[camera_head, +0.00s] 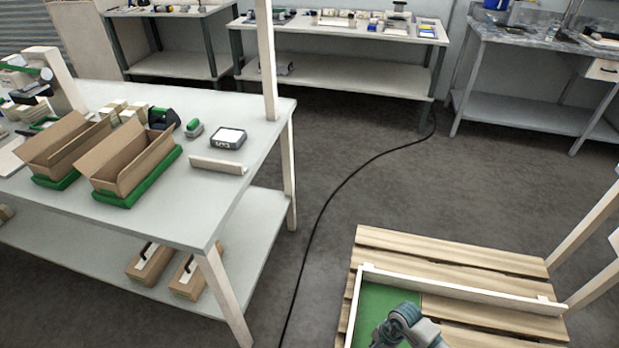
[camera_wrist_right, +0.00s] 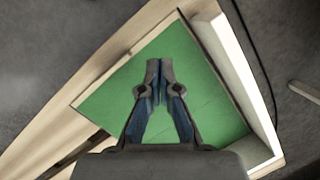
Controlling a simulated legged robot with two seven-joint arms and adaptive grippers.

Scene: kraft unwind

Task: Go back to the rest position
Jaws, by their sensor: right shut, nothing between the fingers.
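My right gripper (camera_wrist_right: 153,75) shows in the right wrist view with its two fingers together and nothing between them. Below it lies a green sheet (camera_wrist_right: 105,106), edged by a pale wooden rim (camera_wrist_right: 240,80). In the head view my right gripper (camera_head: 385,337) is at the bottom edge, over the green sheet (camera_head: 374,305) on the wooden pallet (camera_head: 450,258). Its fingertips are small there. My left gripper is not in either view.
A grey-white table (camera_head: 255,108) stands at the left with two open cardboard boxes (camera_head: 130,160) (camera_head: 65,145) on green trays. Benches (camera_head: 340,35) line the back. A black cable (camera_head: 345,185) crosses the floor. Pale posts (camera_head: 590,225) rise at the pallet's right.

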